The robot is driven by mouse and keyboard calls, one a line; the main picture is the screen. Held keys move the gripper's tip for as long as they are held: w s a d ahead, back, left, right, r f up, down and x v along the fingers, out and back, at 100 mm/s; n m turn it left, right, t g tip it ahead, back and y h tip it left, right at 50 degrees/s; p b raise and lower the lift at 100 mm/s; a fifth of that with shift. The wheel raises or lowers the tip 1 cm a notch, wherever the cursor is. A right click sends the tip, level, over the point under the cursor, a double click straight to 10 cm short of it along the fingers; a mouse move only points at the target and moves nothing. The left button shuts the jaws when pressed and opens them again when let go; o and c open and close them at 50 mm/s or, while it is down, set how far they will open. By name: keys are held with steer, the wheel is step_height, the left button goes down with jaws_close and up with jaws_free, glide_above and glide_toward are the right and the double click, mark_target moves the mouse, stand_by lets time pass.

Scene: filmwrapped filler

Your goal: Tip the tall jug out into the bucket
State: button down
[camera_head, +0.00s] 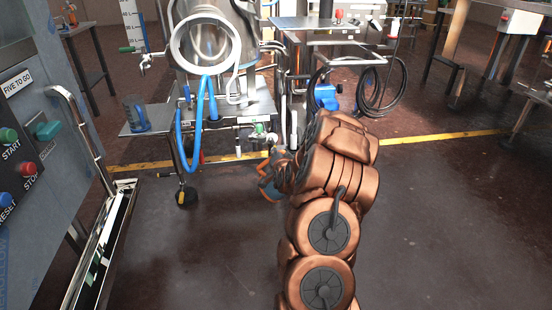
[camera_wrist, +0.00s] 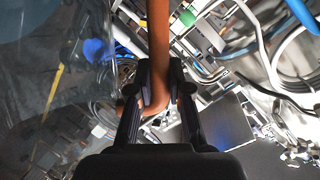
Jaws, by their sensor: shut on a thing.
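In the wrist view my gripper (camera_wrist: 158,85) is shut on an orange-brown handle with a hooked lower end. The handle seems to belong to the tall jug (camera_wrist: 45,95), whose large see-through body fills the left of that view. In the head view a small orange-edged part (camera_head: 268,189), probably of the jug, shows at the end of my copper arm; the arm hides most of it and the gripper. Its tilt and contents cannot be told. A small bluish container (camera_head: 135,116) stands on the cart shelf; I cannot tell whether it is the bucket.
A steel machine with a round drum (camera_head: 207,42) stands on a wheeled cart (camera_head: 158,117), with a blue hose (camera_head: 178,140) hanging down. A control cabinet (camera_head: 25,130) is at left. Black cable loops (camera_head: 382,88) hang at right. The dark floor (camera_head: 440,220) at right is clear.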

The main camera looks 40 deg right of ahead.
steer(key=shift+s+d+r+m+t+b, duration=0.15)
steer(key=shift+s+d+r+m+b, duration=0.15)
steer(key=shift+r+b, duration=0.3)
steer(key=shift+s+d+r+m+t+b, duration=0.25)
steer(key=shift+s+r+m+b, duration=0.1)
steer(key=shift+r+m+b, duration=0.15)
steer(key=shift+s+d+r+m+t+b, duration=0.1)
steer(key=shift+s+d+r+m+b, duration=0.2)
steer(key=shift+r+b, duration=0.3)
steer(key=shift+s+d+r+m+t+b, duration=0.3)
steer(key=shift+s+d+r+m+b, duration=0.25)
steer(key=shift+s+r+b, duration=0.15)
steer(key=shift+s+d+r+m+t+b, duration=0.3)
steer(key=shift+s+d+r+m+b, duration=0.15)
steer(key=shift+s+r+m+b, duration=0.15)
stand_by(0.7)
steer(key=shift+s+d+r+m+t+b, duration=0.25)
steer(key=shift+s+d+r+m+b, duration=0.25)
steer(key=shift+b, duration=0.55)
steer(key=shift+s+d+r+m+t+b, duration=0.3)
steer(key=shift+s+d+m+b, duration=0.35)
steer(key=shift+b, duration=0.4)
steer(key=shift+s+d+r+m+b, duration=0.2)
steer(key=shift+s+d+m+b, duration=0.25)
steer(key=shift+s+b, duration=0.35)
steer(key=shift+s+d+r+m, duration=0.15)
steer(key=shift+s+d+m, duration=0.1)
steer(key=shift+s+d, duration=0.05)
stand_by(1.1)
